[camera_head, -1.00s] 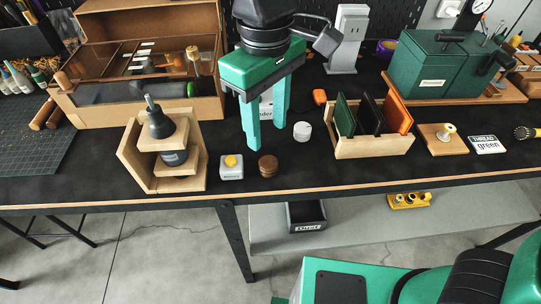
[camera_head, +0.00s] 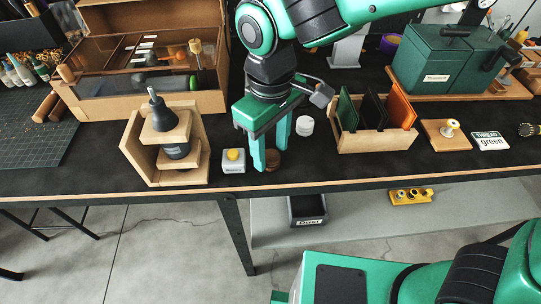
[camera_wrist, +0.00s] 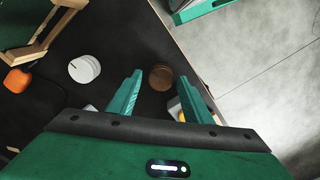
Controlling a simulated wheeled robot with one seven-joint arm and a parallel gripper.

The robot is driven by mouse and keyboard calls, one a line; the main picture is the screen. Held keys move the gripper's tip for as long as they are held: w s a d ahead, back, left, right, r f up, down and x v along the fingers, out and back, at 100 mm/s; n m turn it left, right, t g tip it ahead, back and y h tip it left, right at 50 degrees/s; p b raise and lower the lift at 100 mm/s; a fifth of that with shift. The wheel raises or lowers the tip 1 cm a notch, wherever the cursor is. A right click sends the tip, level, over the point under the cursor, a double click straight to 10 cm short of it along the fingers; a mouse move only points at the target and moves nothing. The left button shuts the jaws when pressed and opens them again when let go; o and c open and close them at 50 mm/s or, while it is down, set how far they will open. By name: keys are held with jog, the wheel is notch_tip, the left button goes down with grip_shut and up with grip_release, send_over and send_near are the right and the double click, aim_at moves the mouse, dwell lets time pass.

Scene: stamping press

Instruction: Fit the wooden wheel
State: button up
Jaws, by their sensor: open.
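The wooden wheel appears as a small round brown disc (camera_head: 273,155), possibly layered, on the black bench near its front edge. It also shows in the wrist view (camera_wrist: 161,77). My gripper (camera_head: 270,158) points down over it, with jaws open and fingers on either side of the disc. The wrist view shows the disc between the open fingertips (camera_wrist: 159,79); contact cannot be told. A wooden stamping press (camera_head: 137,148) with a black handle stands to the left, with a dark cylindrical part inside its frame.
A grey block with a yellow button (camera_head: 233,161) stands just left of my gripper. A white puck (camera_head: 305,126) lies behind right. A wooden rack (camera_head: 375,141) with coloured plates is farther right. A glass-fronted wooden case (camera_head: 130,88) is at back left.

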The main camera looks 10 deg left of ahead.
aim_at(271, 155)
jog(key=c, duration=0.8)
jog(key=shift+r, duration=2.65)
